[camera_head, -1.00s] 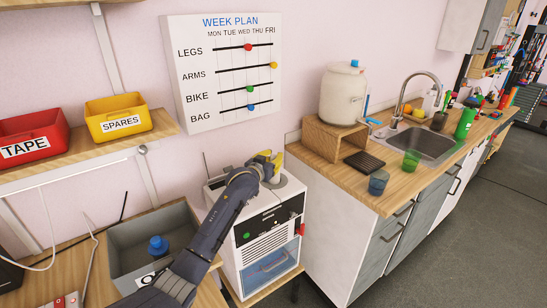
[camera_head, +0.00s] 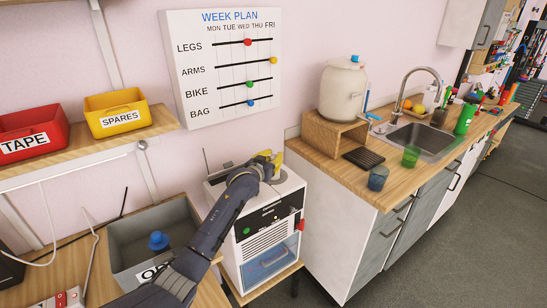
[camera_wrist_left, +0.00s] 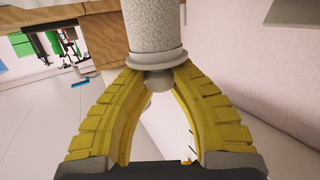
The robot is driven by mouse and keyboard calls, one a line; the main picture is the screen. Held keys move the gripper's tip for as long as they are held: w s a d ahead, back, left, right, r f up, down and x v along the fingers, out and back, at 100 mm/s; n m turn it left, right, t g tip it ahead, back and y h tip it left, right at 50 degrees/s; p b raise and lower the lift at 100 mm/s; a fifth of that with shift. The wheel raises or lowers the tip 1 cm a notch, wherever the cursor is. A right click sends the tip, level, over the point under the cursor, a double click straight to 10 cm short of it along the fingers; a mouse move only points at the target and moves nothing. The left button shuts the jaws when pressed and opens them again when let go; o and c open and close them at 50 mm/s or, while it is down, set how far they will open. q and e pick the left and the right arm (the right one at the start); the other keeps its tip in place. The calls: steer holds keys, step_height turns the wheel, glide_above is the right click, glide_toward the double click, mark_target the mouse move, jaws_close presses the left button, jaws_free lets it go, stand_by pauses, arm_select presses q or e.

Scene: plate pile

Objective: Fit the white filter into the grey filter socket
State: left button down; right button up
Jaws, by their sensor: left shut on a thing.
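My left gripper (camera_head: 272,161), with yellow fingers, is over the top of the white machine (camera_head: 268,257) in the head view. In the left wrist view the gripper (camera_wrist_left: 160,75) is shut on the small knob of a white speckled cylinder, the filter (camera_wrist_left: 152,27). The filter's flanged end faces the gripper and its far end runs out of the picture. I cannot make out the grey filter socket clearly; the machine top is partly covered by my arm. My right gripper is not in view.
A grey bin (camera_head: 128,233) with a blue-topped thing in it stands left of the machine. A counter (camera_head: 383,188) with a white container (camera_head: 341,92) and cups stands to the right. A shelf with red and yellow bins hangs at upper left.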

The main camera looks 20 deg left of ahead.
arm_select(q)
steer(key=shift+f, duration=0.35)
